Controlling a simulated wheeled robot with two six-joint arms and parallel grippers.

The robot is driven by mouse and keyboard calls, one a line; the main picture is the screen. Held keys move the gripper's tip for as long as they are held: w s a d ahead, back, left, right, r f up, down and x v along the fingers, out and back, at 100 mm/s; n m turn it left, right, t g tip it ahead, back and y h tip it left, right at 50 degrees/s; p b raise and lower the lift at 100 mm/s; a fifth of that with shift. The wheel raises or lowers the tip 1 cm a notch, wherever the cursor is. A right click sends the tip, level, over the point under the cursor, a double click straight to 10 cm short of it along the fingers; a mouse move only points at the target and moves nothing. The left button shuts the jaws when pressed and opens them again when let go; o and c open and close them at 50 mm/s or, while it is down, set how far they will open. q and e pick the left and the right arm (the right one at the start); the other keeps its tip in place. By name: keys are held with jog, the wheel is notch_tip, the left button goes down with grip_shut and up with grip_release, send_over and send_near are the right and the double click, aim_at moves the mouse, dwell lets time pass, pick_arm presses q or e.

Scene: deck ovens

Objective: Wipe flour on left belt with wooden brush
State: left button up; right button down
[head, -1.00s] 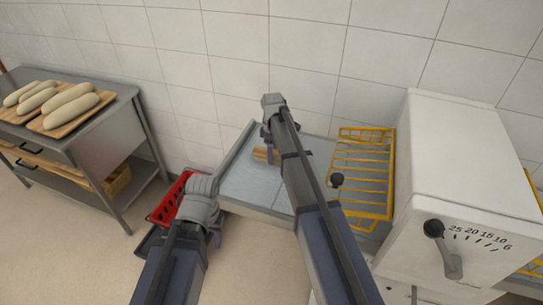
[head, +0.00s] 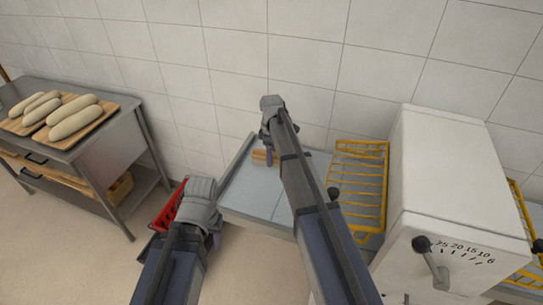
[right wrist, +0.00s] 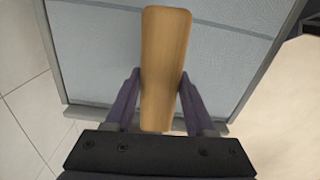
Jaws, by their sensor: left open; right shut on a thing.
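The wooden brush (head: 261,157) shows as a light brown block over the far part of the left belt, partly hidden by my right arm. In the right wrist view the brush (right wrist: 165,65) stands lengthwise between the fingers of my right gripper (right wrist: 160,92), which is shut on it. The left belt (head: 250,190) is a pale grey-blue surface with a metal frame; I cannot make out flour on it. It also fills the upper right wrist view (right wrist: 95,50). My left gripper (head: 215,240) is open and empty, left of the belt's near edge; its fingertips are mostly hidden.
A yellow wire guard (head: 357,190) and a white machine with a dial (head: 450,170) stand right of the belt. A metal table (head: 100,130) with loaves is at left. The tiled wall is close behind the belt.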

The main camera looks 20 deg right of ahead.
notch_tip(320, 180, up, 3)
jog(key=p, duration=0.3)
jog(key=shift+f, duration=0.15)
dwell(0.5)
